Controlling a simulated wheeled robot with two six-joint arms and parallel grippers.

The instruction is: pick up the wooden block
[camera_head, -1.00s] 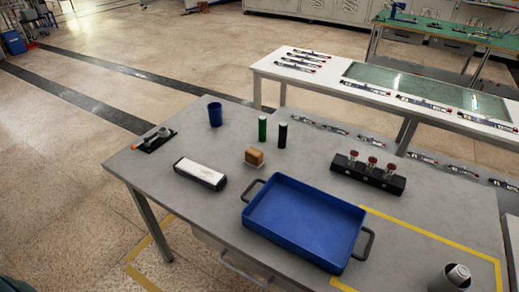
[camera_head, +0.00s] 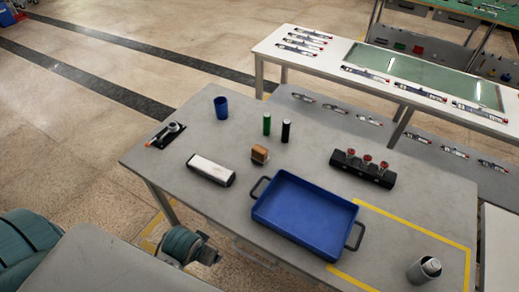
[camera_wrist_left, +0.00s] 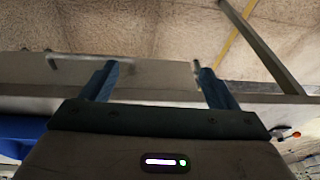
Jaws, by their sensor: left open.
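My left arm comes in at the lower left of the head view, in front of the table's near edge and well apart from the block. In the left wrist view my left gripper (camera_wrist_left: 155,75) is open, with two blue fingers spread and nothing between them. The block cannot be made out in that view. My right gripper is not in view.
The blue tray (camera_head: 284,236) has black handles. Near the block are a white-topped black item (camera_head: 211,169), a blue cup (camera_head: 221,107), a green cylinder (camera_head: 267,124) and a black cylinder (camera_head: 286,131). A black holder (camera_head: 362,170) with red-topped pieces stands right. A grey cup (camera_head: 420,271) stands front right.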

